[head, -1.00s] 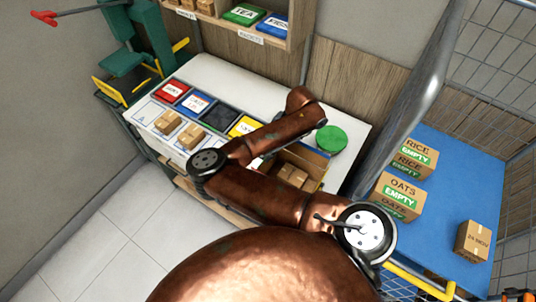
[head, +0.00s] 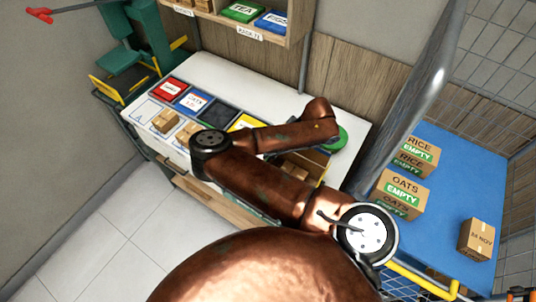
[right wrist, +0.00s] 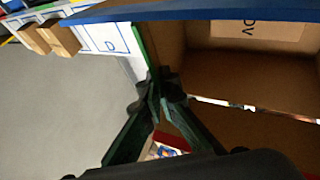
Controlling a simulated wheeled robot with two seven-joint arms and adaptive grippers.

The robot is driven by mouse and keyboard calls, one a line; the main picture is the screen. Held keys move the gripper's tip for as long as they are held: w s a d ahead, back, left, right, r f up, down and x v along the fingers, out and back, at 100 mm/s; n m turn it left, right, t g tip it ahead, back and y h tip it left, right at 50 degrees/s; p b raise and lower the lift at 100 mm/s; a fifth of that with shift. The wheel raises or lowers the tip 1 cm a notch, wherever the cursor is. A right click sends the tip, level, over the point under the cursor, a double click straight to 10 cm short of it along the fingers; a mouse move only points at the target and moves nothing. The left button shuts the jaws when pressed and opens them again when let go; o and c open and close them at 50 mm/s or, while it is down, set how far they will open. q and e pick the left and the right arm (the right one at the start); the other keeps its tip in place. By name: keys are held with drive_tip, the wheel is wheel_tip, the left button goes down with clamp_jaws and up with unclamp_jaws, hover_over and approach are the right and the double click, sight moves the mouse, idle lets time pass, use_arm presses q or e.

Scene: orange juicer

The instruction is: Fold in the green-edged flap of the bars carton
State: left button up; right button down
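The bars carton (head: 314,157) is on the white table, partly hidden by my right arm; small brown boxes (head: 295,170) show at it. In the right wrist view a brown carton interior (right wrist: 235,65) fills the right side, with a printed label upside down inside. A green-edged flap (right wrist: 142,48) shows at its left, its edge running down to the fingertips. A blue-edged strip (right wrist: 210,14) crosses the top. My right gripper (right wrist: 159,88) has its fingertips together at the end of the green edge; I cannot tell whether anything is pinched. My left gripper is out of view.
Empty-marked rice (head: 417,150) and oats (head: 400,190) cartons stand on a blue surface (head: 450,185) at the right, past a metal-edged panel.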

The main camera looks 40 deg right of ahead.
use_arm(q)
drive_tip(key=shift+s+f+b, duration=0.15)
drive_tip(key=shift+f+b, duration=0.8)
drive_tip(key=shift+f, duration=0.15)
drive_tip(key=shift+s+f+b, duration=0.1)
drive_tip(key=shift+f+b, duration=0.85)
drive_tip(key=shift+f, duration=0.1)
use_arm(e)
drive_tip(key=shift+s+d+f+n+t+y, duration=0.1)
drive_tip(key=shift+s+f+n+t+y, duration=0.15)
drive_tip(key=shift+t, duration=0.3)
drive_tip(key=shift+s+d+f+n+t+y, duration=0.15)
drive_tip(key=shift+t+y, duration=0.2)
drive_tip(key=shift+t, duration=0.25)
drive_tip(key=shift+s+f+n+t+y, duration=0.1)
drive_tip(key=shift+s+f+t+y, duration=0.15)
drive_tip(key=shift+t, duration=0.3)
drive_tip(key=shift+r, duration=0.1)
drive_tip(key=c, duration=2.6)
unclamp_jaws()
drive_tip(key=shift+c, duration=0.2)
drive_tip(key=o, duration=0.4)
drive_tip(key=shift+o, duration=0.2)
drive_tip(key=v, duration=0.7)
drive_tip(key=shift+s+d, duration=0.15)
drive_tip(key=shift+d, duration=0.05)
